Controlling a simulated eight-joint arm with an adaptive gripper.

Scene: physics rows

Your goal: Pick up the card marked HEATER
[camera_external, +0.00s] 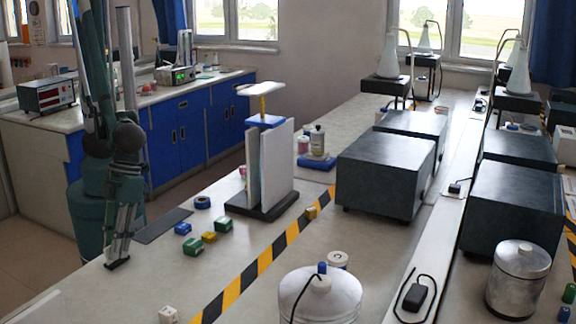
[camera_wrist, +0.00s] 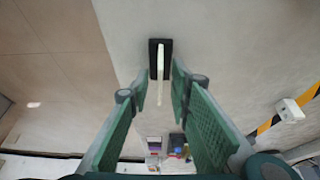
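My gripper (camera_external: 119,245) points down at the left part of the near bench. In the wrist view, my gripper (camera_wrist: 160,78) is open, with one green-padded finger on each side of a thin white card (camera_wrist: 160,88). The card is seen edge-on and stands in a small black holder (camera_wrist: 160,45). Gaps show between the card and both fingers. The black holder (camera_external: 117,263) also shows at the fingertips in the external view, where the fingers largely hide the card. No marking can be read, so I cannot tell whether it says HEATER.
Small blue, green and yellow blocks (camera_external: 193,246) lie right of my gripper, near a dark flat strip (camera_external: 163,225). A white block (camera_external: 168,314) lies nearer, beside the yellow-black striped tape (camera_external: 231,292). A stand with upright panels (camera_external: 277,165) is farther back. Bench around the holder is clear.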

